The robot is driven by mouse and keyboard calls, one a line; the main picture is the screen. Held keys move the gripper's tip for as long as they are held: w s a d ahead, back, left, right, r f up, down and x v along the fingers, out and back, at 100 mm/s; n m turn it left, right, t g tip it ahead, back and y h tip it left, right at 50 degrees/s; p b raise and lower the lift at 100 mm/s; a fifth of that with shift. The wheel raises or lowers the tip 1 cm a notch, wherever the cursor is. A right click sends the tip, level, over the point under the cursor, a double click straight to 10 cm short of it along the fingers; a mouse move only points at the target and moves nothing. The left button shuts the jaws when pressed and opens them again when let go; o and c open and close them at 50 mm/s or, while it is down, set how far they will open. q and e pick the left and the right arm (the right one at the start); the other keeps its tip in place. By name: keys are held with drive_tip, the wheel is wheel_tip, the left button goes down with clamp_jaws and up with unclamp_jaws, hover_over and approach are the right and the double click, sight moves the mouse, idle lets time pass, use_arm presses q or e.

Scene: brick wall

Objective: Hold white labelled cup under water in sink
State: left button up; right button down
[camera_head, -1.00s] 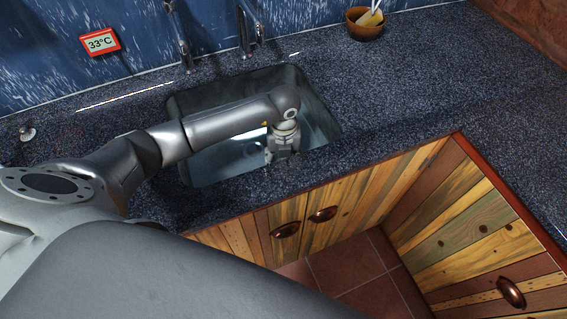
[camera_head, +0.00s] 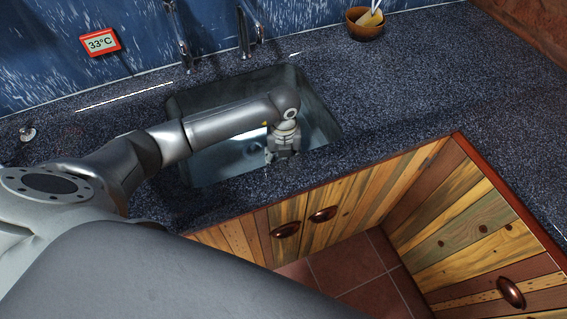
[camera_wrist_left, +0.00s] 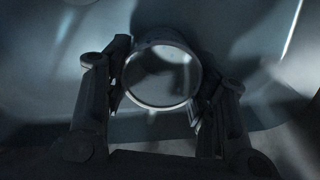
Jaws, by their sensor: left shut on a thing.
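The metal sink (camera_head: 215,165) is set into the dark speckled counter. My left arm reaches over it, and my left gripper (camera_head: 279,158) points down inside the basin near its right side. In the left wrist view, the gripper (camera_wrist_left: 162,105) is shut on a round cup (camera_wrist_left: 162,104), one finger on each side. The cup's rim faces the camera and it looks dark in the shade. Its label is not visible. In the head view the cup is hidden by my gripper and arm. I cannot tell whether water runs into it. My right gripper is not in view.
Metal taps (camera_head: 246,45) stand behind the sink. A brown bowl (camera_head: 364,27) with utensils sits at the back of the counter. A red-framed display reading 33°C (camera_head: 100,43) is on the blue wall. The counter right of the sink is clear.

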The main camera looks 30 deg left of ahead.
use_arm(q)
wheel_tip(320, 180, up, 20)
drive_tip(key=p, duration=1.4)
drive_tip(key=shift+p, duration=0.4)
